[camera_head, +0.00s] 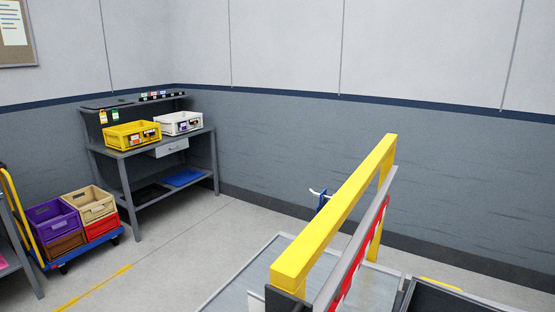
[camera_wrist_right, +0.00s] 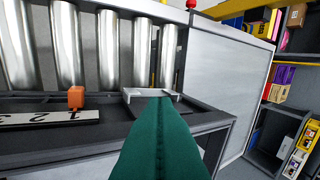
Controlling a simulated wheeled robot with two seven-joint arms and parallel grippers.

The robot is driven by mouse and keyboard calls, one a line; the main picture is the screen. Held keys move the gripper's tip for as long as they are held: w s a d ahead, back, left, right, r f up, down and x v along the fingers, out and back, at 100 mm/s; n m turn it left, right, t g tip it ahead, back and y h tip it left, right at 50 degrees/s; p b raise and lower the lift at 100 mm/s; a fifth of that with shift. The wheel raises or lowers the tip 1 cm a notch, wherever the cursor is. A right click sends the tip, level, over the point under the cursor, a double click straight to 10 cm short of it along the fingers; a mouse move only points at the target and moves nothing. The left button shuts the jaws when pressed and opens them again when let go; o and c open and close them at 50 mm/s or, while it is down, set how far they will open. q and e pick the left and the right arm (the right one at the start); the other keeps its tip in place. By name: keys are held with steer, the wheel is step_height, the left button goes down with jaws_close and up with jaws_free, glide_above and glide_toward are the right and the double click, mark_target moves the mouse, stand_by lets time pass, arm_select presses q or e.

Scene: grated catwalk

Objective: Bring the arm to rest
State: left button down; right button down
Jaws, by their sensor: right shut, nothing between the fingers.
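My right gripper (camera_wrist_right: 165,98) shows in the right wrist view as two long dark green fingers pressed together along a central seam. It is shut and empty. Its tips overlap a light grey tray-like piece (camera_wrist_right: 136,97) on a dark bench (camera_wrist_right: 205,120); whether they touch it I cannot tell. No gripper shows in the head view, and my left gripper is in neither view.
Left of the fingers are an orange block (camera_wrist_right: 76,97), a numbered white plate (camera_wrist_right: 50,117) and upright metal rollers (camera_wrist_right: 109,45). Shelving (camera_wrist_right: 276,120) stands right. In the head view, a yellow rail (camera_head: 335,210) rises close by; a workbench (camera_head: 140,148) and crate cart (camera_head: 62,262) stand left.

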steer(key=w+a+r+m+t+y, duration=0.2)
steer(key=w+a+r+m+t, duration=0.25)
steer(key=a, duration=0.55)
steer(key=w+a+r+m+t+y, duration=0.1)
steer(key=a+r+m+t+y, duration=0.1)
steer(key=a+r+m+t, duration=0.45)
steer(key=s+f+m+g+h, duration=0.2)
steer(key=s+f+m+h, duration=0.5)
steer(key=m+h, duration=0.45)
steer(key=s+a+f+m+g+y, duration=0.2)
steer(key=s+f+m+g, duration=0.15)
steer(key=s, duration=0.45)
steer(key=s+a+f+m+g+y, duration=0.1)
steer(key=s+a+f+m+g, duration=0.15)
steer(key=s+g, duration=0.45)
step_height(320, 180, down, 28)
steer(key=s+b, duration=0.2)
steer(key=s, duration=0.1)
steer(key=s+d+f+b, duration=0.1)
steer(key=s+d+f, duration=0.3)
steer(key=s+f, duration=1.1)
steer(key=shift+s+f+g, duration=0.35)
steer(key=shift+s+f, duration=0.05)
steer(key=shift+f, duration=0.3)
